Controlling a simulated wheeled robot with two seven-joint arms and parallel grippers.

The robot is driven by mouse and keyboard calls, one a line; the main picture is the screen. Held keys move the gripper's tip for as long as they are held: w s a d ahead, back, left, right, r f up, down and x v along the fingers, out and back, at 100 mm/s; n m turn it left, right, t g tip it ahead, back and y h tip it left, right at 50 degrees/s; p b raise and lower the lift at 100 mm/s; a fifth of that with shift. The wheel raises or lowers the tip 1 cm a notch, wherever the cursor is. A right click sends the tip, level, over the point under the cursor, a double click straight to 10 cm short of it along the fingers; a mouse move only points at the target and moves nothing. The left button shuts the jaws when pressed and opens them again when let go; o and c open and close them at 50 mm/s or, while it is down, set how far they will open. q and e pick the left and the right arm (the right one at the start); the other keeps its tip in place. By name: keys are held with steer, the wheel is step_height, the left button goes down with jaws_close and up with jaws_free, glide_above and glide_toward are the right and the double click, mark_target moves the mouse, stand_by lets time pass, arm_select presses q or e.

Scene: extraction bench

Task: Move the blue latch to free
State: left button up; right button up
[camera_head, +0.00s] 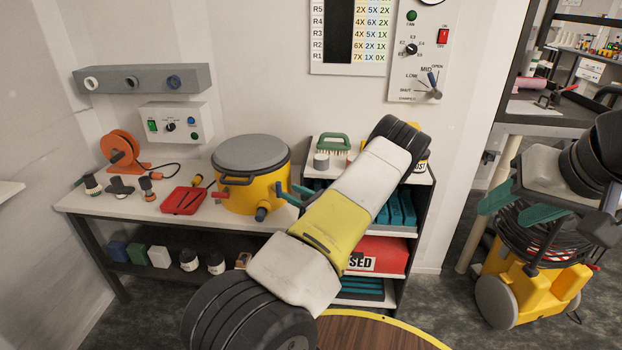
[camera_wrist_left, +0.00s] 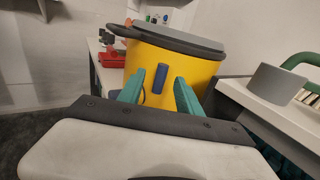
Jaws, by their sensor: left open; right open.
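The rest of this gripper is hidden behind my arm. My right gripper (camera_head: 502,215) is open and empty at the far right, away from the drum.
A red tray (camera_head: 184,201) and an orange reel (camera_head: 121,149) stand on the bench left of the drum. A shelf (camera_head: 420,177) on the right holds a grey cylinder (camera_wrist_left: 276,83) and a green-handled brush (camera_head: 332,145). A yellow cart (camera_head: 530,282) stands below my right gripper.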

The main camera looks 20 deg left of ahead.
mark_target(279, 185)
arm_select(q)
steer(key=x, duration=0.7)
steer(key=shift+w+a+f, duration=0.15)
steer(key=shift+w, duration=0.2)
jaws_close()
